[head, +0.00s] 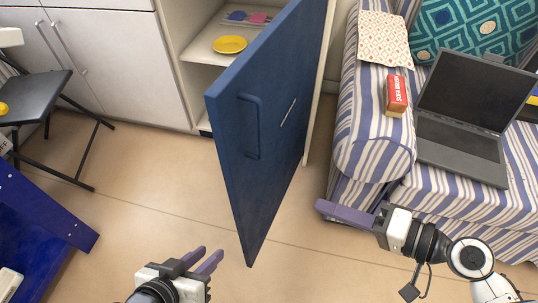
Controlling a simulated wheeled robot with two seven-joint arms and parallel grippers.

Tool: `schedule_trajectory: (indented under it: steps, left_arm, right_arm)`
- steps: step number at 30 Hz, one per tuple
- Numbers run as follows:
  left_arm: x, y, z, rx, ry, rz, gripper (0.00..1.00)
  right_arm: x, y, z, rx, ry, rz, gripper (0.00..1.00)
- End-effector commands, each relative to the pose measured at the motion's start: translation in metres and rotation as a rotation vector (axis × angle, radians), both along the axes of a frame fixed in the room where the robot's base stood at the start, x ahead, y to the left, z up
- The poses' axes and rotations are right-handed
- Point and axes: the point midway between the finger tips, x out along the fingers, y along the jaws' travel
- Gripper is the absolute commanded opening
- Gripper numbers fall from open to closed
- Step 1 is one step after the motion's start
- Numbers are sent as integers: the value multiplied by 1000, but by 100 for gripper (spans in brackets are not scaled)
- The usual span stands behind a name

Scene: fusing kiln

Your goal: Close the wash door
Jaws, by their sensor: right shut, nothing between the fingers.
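The wash door is probably the blue door (267,150), which stands wide open from a white cabinet (190,35) at the top centre. A blue bar handle (250,127) is on its left-facing side. My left gripper (212,250) is at the bottom, left of the door's lower corner, with its two purple fingers apart and nothing between them. My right gripper (319,206) is to the right of the door, its purple fingers pointing left, shut and empty. Both appear apart from the door.
A yellow plate (229,44) sits on a cabinet shelf. A striped sofa (362,145) with a black laptop (460,140) and a red box (397,95) is at right. A dark folding chair (38,97) is at left. The floor (145,175) left of the door is clear.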

Motion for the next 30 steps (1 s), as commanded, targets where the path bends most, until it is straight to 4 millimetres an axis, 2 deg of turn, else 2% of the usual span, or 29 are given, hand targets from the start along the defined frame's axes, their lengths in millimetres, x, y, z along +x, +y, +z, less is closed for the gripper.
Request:
schedule_trajectory:
  steps: [1,6,10,14,17,30]
  left_arm:
    - [2,-2,-6,1,5,-11,26]
    - [3,-8,-10,3,27,-39,26]
    - [3,-10,-11,3,37,-49,26]
    - [2,-11,-12,4,43,-54,26]
    - [2,-11,-12,4,43,-56,26]
    - [5,-10,-4,1,22,-45,26]
  right_arm:
    - [5,-1,14,79,8,21,0]
    - [7,-4,71,310,43,92,0]
    - [6,-6,97,403,57,127,0]
    - [8,-3,107,436,60,141,0]
    - [13,8,108,438,60,142,0]
    - [54,88,109,437,58,141,0]
